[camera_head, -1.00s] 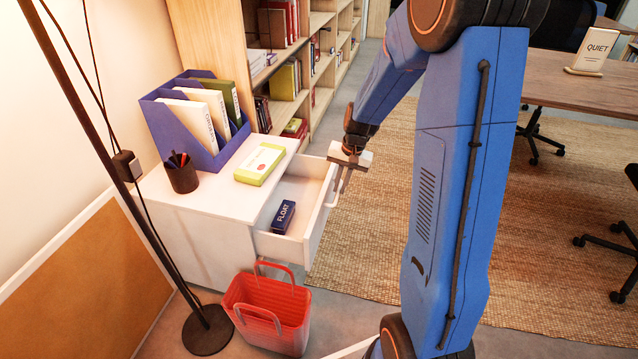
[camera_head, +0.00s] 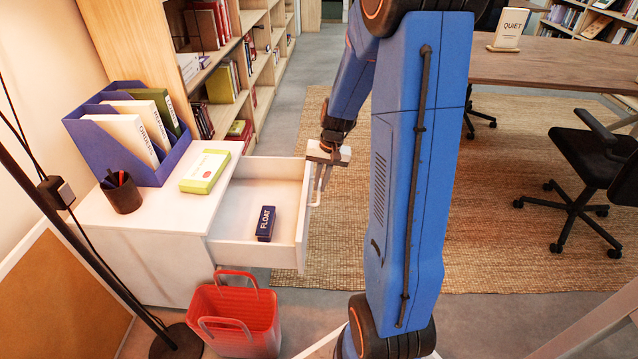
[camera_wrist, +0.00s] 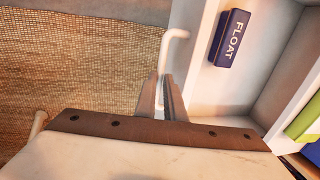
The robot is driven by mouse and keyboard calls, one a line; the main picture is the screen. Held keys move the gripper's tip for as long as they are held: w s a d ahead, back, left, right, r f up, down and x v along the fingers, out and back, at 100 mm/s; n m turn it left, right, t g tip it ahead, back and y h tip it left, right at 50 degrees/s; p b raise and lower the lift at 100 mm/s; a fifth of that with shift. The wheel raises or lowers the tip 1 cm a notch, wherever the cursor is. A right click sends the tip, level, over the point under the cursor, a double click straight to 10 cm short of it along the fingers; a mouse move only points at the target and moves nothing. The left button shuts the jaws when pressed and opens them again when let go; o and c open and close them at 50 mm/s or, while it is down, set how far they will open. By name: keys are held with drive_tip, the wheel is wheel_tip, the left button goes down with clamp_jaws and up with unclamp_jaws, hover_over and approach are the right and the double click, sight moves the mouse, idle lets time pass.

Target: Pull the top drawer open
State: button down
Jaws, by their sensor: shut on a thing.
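The white cabinet's top drawer (camera_head: 238,254) is pulled well out toward the right in the head view. A dark blue box marked FLOAT (camera_head: 265,223) lies inside it and also shows in the wrist view (camera_wrist: 229,38). My gripper (camera_head: 318,190) is at the drawer's front face, shut on the white bar handle (camera_wrist: 172,50). The handle's curved end sticks out beyond the fingers in the wrist view. The part of the handle between the fingers is hidden.
On the cabinet top (camera_head: 180,215) are a green-and-white box (camera_head: 205,172), a pen cup (camera_head: 122,193) and a blue file holder (camera_head: 115,140). A red basket (camera_head: 237,320) stands below the drawer.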

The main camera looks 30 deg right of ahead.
drive_tip(key=c, duration=1.8)
unclamp_jaws()
drive_tip(key=shift+c, duration=0.2)
wheel_tip(320, 180, up, 17)
drive_tip(key=s+d, duration=0.1)
drive_tip(key=d, duration=0.1)
drive_tip(key=shift+s+d, duration=0.3)
drive_tip(key=shift+s, duration=0.1)
drive_tip(key=s+a+r+n+t+h, duration=0.1)
drive_tip(key=s+a+r+n, duration=0.3)
drive_tip(key=s+a, duration=0.6)
drive_tip(key=s+a+n+t, duration=0.2)
drive_tip(key=s+a, duration=0.5)
drive_tip(key=s, duration=0.6)
drive_tip(key=shift+s+n+t+h, duration=0.3)
drive_tip(key=shift+s+n+h, duration=0.1)
drive_tip(key=shift+n, duration=0.1)
